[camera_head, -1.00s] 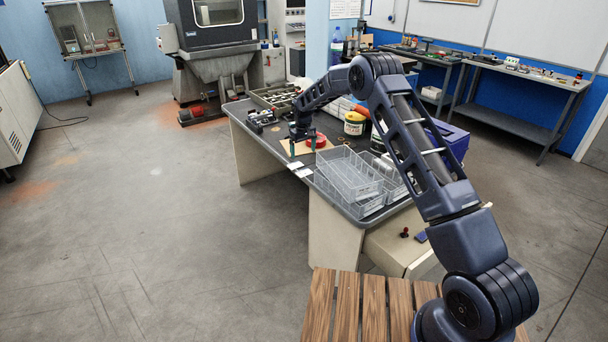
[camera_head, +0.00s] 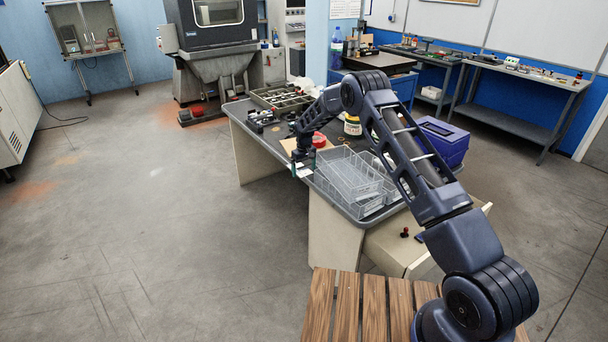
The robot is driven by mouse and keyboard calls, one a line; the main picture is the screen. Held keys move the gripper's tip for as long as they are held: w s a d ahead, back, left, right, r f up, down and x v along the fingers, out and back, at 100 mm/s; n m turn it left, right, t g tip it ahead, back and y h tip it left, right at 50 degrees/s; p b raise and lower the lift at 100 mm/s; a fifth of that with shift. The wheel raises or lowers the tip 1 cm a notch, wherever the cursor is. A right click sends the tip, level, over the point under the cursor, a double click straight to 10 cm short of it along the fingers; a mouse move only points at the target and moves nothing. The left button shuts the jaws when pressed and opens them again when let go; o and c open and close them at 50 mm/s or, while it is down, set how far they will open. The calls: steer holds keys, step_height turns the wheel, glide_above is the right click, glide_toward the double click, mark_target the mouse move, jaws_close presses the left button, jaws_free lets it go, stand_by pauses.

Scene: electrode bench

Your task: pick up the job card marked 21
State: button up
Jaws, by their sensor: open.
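Small white cards lie along the near left edge of the grey bench (camera_head: 240,112). One white card (camera_head: 304,172) shows just below my gripper, and a small white patch (camera_head: 323,172) shows to its right. No marking is legible, so I cannot tell which card bears 21. My gripper (camera_head: 296,163) points down over this edge, with its tips close to the cards. It is open, and I see nothing held in it. The fingers are small here and may hide part of a card. I cannot tell whether they touch one.
A parts tray (camera_head: 283,97) is farther back. Floor left of the bench is clear.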

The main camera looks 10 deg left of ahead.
stand_by(0.4)
steer(key=c, duration=1)
steer(key=shift+c, duration=0.2)
steer(key=shift+r, duration=0.15)
